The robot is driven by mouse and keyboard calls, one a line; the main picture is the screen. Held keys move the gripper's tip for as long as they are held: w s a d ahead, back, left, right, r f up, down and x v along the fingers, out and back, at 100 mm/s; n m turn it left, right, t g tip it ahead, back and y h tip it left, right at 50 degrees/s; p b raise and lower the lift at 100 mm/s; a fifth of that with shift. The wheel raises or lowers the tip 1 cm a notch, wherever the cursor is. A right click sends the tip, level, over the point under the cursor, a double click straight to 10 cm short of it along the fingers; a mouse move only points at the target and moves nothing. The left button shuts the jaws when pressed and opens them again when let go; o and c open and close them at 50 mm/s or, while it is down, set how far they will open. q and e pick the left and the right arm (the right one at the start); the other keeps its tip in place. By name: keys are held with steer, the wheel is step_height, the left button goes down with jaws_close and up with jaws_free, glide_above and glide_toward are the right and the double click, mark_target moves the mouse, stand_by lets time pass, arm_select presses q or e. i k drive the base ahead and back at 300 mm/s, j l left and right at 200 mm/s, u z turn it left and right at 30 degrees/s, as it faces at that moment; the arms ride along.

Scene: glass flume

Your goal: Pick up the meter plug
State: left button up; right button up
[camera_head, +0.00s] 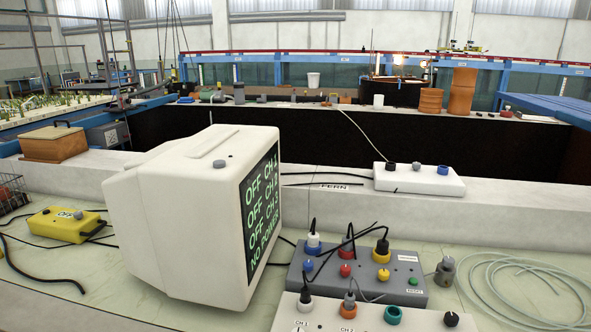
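No label marks which plug is the meter plug, and I cannot tell it for sure. A loose grey plug-like piece (445,271) stands on the bench just right of the grey socket box (408,291). In that box, a white-topped plug (313,240) sits in a blue socket and a black plug (382,246) sits in a yellow one, both with black leads. At the front, a white box (327,321) marked CH 1 and CH 2 holds a dark plug (305,302) and a grey plug (349,300). Neither of my grippers is in view.
A large white monitor (165,215) reading OFF and NO POWER stands left of the boxes. A yellow box (66,225) marked OFF is at the left. A white box (419,180) sits on the ledge behind. Coiled clear tubing (525,290) lies at the right.

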mark_target(382, 246)
steer(key=k+l+u, duration=0.1)
steer(key=l+u, duration=0.15)
steer(key=l, duration=0.15)
steer(key=k+l+u, duration=0.25)
steer(key=l, duration=0.15)
steer(key=l+u, duration=0.25)
steer(key=l, duration=0.15)
